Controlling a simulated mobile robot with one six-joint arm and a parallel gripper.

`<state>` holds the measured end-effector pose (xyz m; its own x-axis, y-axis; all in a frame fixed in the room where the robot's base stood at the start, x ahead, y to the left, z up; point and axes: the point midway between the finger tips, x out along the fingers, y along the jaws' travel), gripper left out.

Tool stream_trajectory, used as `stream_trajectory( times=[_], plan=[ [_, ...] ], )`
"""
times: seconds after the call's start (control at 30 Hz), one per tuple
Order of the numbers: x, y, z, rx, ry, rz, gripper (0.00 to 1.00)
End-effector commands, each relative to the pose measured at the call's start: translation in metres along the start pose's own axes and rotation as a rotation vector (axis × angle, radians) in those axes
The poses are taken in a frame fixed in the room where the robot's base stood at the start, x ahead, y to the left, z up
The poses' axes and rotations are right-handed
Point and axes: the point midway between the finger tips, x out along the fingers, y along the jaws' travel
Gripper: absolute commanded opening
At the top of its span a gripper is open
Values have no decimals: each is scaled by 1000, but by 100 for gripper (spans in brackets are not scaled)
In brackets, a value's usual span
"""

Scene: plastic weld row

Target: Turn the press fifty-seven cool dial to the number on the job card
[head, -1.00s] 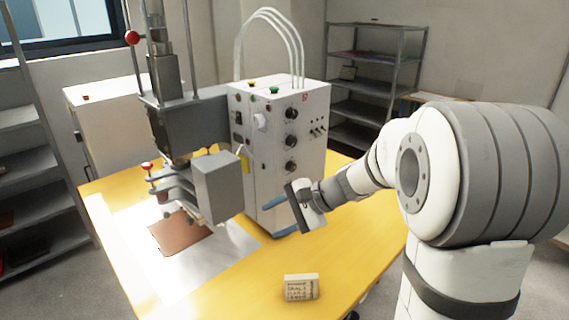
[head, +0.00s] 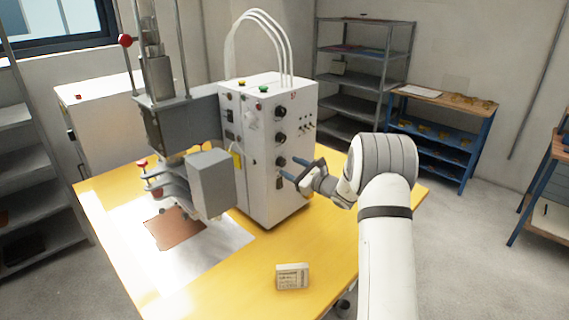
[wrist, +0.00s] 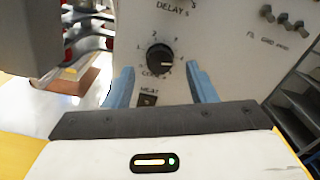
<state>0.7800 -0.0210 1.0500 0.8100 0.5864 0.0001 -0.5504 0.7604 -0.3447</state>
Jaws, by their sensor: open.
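The cool dial (wrist: 160,57) is a round black knob on the press's white control box, under the "DELAY s" lettering in the wrist view. Its white mark points to the right; the small numbers around it are hard to read. In the head view it is the lowest of the black knobs (head: 281,161). My gripper (head: 290,168) is open in front of the panel. In the wrist view its blue fingers (wrist: 161,82) stand apart, left and right below the dial, with nothing between them. The job card (head: 292,277) stands on the yellow table; its writing is too small to read.
A switch marked "HEAT" (wrist: 148,100) sits just below the dial. Toggle switches (wrist: 285,18) are at the upper right of the panel. The grey press head (head: 210,182) juts out left of the box. The yellow table (head: 330,235) is clear around the card.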

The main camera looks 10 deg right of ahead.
Motion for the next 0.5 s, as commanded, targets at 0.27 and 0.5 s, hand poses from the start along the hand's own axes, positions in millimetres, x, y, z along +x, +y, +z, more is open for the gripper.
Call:
stream_trajectory(
  times=[0.27, 0.5],
  plan=[
    [30, 0, 1, -1, -1, 1, 51],
    [32, 1, 0, -1, 0, 1, 51]
  ],
)
